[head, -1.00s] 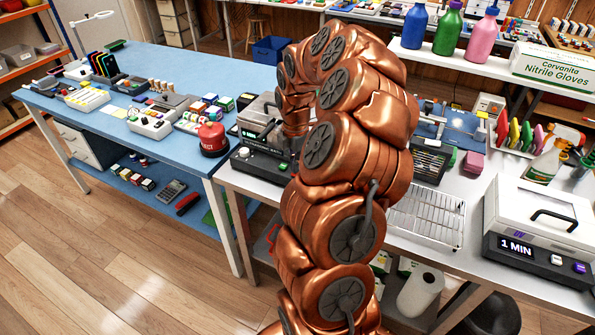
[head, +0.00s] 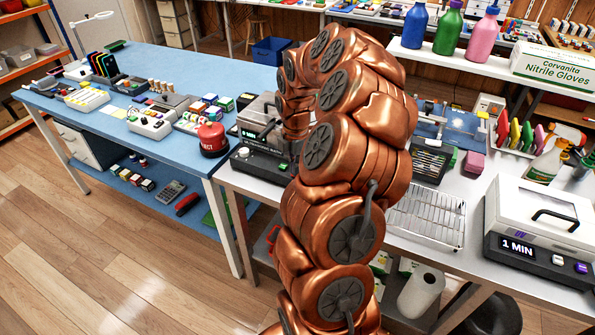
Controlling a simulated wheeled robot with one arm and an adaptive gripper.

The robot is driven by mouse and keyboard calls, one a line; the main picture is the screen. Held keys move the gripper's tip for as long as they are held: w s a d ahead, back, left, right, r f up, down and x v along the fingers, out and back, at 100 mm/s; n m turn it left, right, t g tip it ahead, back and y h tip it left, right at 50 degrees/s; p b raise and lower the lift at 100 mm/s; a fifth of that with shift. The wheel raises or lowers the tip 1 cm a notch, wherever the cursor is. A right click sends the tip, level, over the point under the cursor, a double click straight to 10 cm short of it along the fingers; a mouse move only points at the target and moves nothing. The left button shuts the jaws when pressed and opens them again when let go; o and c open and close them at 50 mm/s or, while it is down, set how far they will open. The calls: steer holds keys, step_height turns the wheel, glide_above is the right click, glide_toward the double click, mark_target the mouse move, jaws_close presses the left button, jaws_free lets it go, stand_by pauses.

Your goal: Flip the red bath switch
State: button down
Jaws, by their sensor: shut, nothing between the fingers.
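The bath (head: 247,134) is a dark box with a small green display and a metal-looking top. It stands at the left end of the grey bench, partly behind my copper arm. I cannot make out a red switch on it; part of its front is hidden.
A wire rack (head: 427,215) and a white-lidded machine reading "1 MIN" (head: 540,232) are on the grey bench to the right. Wooden floor (head: 120,260) is clear at lower left.

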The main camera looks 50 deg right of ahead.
steer(key=shift+f, duration=0.1)
stand_by(0.3)
steer(key=shift+r+p, duration=1.25)
steer(key=shift+r, duration=2.25)
